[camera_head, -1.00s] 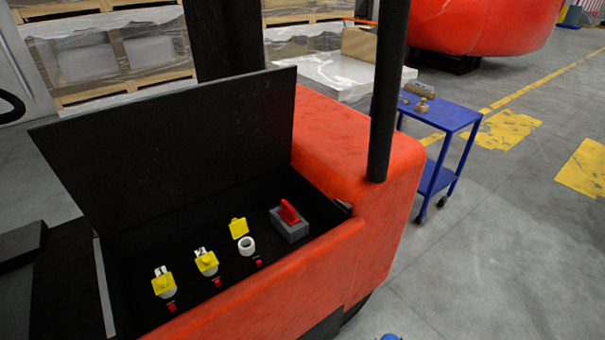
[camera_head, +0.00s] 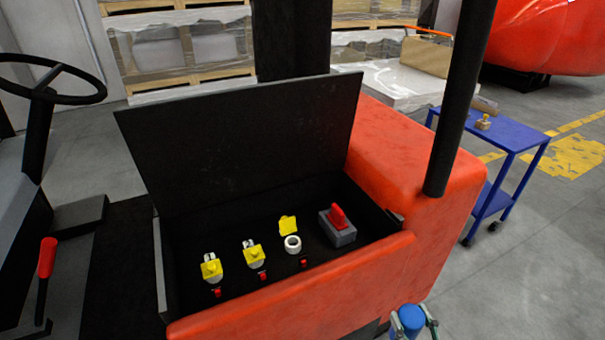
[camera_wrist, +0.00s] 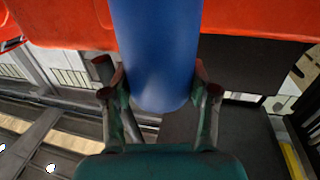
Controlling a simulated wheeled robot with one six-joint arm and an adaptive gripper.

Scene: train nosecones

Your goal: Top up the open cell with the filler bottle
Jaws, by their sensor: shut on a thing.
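My gripper (camera_head: 413,324) is at the bottom edge of the head view, shut on the blue filler bottle (camera_head: 410,317). The bottle (camera_wrist: 157,50) also fills the middle of the wrist view, between the fingers (camera_wrist: 158,93); its far end is out of frame. In the head view the bottle is to the right of and in front of the open battery box (camera_head: 165,295). Inside the box, one cell (camera_head: 292,244) shows an open white round neck, with its yellow cap (camera_head: 288,225) flipped up behind it. Two other cells have yellow caps (camera_head: 211,268) (camera_head: 253,253) over them.
The raised black lid (camera_head: 245,140) stands behind the box. A grey block with a red handle (camera_head: 338,222) sits right of the open cell. A black post (camera_head: 460,100) rises at the right.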

